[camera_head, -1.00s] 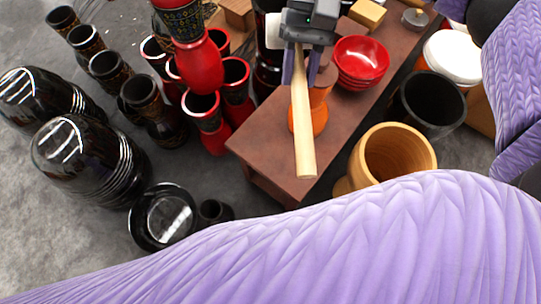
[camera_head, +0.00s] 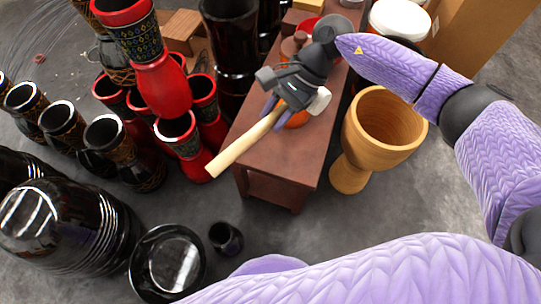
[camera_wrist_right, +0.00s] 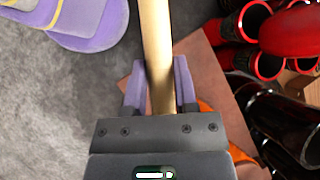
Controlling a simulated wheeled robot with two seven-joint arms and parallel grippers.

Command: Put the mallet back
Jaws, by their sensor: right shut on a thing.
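The mallet's pale wooden handle (camera_head: 240,145) is held above the brown table, tilted, its free end pointing down-left past the table's near left edge. My right gripper (camera_head: 277,107) is shut on this handle. In the right wrist view the handle (camera_wrist_right: 155,35) runs between the two purple fingers. A white end piece (camera_head: 319,101) shows beside the gripper; I cannot tell whether it is the mallet's head. My left gripper is not in view.
The brown table (camera_head: 290,165) carries an orange object (camera_head: 298,119), partly hidden under the gripper. A wooden goblet drum (camera_head: 350,150) stands right of it. Red goblet drums (camera_head: 160,85) crowd its left. Black drums (camera_head: 70,225) stand at lower left. Bare grey floor lies in front.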

